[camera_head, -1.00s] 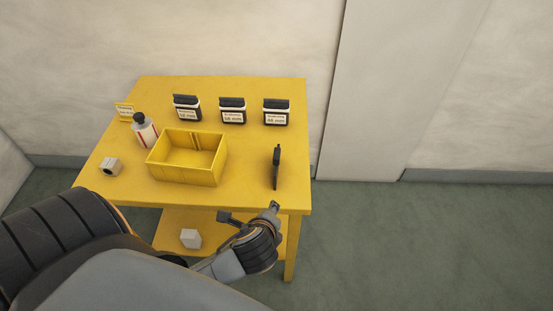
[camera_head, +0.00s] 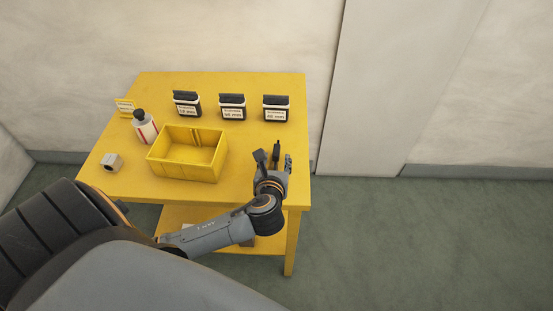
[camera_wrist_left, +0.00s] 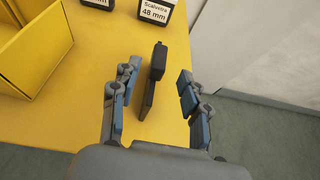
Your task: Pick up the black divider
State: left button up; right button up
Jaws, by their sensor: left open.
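The black divider (camera_head: 276,152) stands upright on edge on the yellow table, right of the yellow bin, and is partly hidden by my gripper in the head view. In the left wrist view the divider (camera_wrist_left: 152,82) stands between the two fingers, nearer the left one, with a gap on both sides. My left gripper (camera_head: 274,162) is open around it, its fingers not touching it. The same gripper (camera_wrist_left: 156,97) shows both blue-grey fingers spread in the wrist view. My right gripper is not in view.
The yellow bin (camera_head: 185,172) stands left of my gripper. Several black-and-white labelled boxes, including one at the right (camera_head: 276,109), line the back. A white bottle (camera_head: 145,128), a small sign (camera_head: 125,107) and a grey block (camera_head: 112,163) are at the left. The table's right edge is close.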

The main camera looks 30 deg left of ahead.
aim_at(276, 153)
pick_arm(q)
jog(key=x, duration=0.5)
jog(key=shift+w+a+p, duration=0.25)
jog(key=shift+w+p, duration=0.05)
jog(key=shift+p, duration=0.1)
jog(key=shift+r, duration=0.1)
jog(key=shift+c, duration=0.5)
grip_shut()
